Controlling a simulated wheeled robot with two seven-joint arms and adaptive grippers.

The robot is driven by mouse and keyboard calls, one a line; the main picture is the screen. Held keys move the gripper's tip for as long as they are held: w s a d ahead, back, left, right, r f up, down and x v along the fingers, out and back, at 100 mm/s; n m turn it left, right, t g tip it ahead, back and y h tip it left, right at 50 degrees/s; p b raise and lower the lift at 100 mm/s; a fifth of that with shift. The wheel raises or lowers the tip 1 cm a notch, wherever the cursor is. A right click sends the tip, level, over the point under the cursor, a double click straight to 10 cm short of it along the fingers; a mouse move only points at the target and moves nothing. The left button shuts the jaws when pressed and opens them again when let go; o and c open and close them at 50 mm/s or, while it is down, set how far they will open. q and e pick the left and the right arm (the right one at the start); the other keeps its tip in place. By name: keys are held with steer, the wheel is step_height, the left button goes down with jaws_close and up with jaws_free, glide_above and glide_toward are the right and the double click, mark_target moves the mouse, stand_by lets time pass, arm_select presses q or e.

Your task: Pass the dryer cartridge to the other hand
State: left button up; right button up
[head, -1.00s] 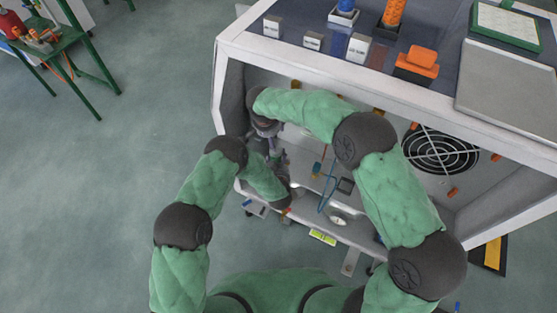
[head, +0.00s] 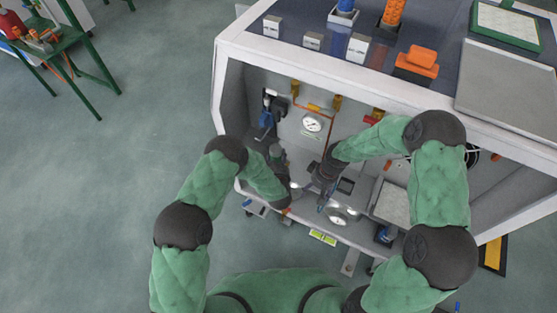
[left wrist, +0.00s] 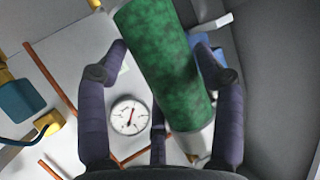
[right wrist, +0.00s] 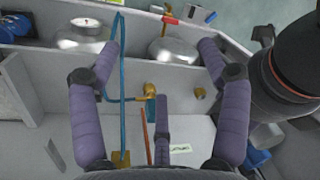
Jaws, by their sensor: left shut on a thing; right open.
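The dryer cartridge is a green speckled cylinder with a pale end, seen in the left wrist view (left wrist: 165,60). In the head view the cartridge (head: 276,152) is small, near the left side of the open cabinet. My left gripper (left wrist: 160,50) is shut on it, and the cartridge is tilted between the fingers. In the head view the left gripper (head: 282,168) is partly hidden by its own wrist. My right gripper (head: 322,184) is to the right of the cartridge, apart from it. In the right wrist view the right gripper (right wrist: 160,55) is open with nothing between its fingers.
The cabinet (head: 225,100) surrounds both hands on its left wall, back and top edge. A gauge (head: 312,123) with copper pipes is on the back panel. A blue tube (right wrist: 122,70) and silver domed parts (right wrist: 175,50) are near the right gripper. Open floor lies left.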

steer(key=s+a+f+m, duration=0.2)
steer(key=s+a, duration=0.1)
steer(key=s, duration=0.5)
steer(key=s+a+f+m+y, duration=0.1)
steer(key=s+a+f+m, duration=0.2)
steer(key=s, duration=0.5)
steer(key=shift+s+a+f+m+y, duration=0.3)
steer(key=shift+s+a, duration=0.05)
steer(key=shift+a, duration=0.1)
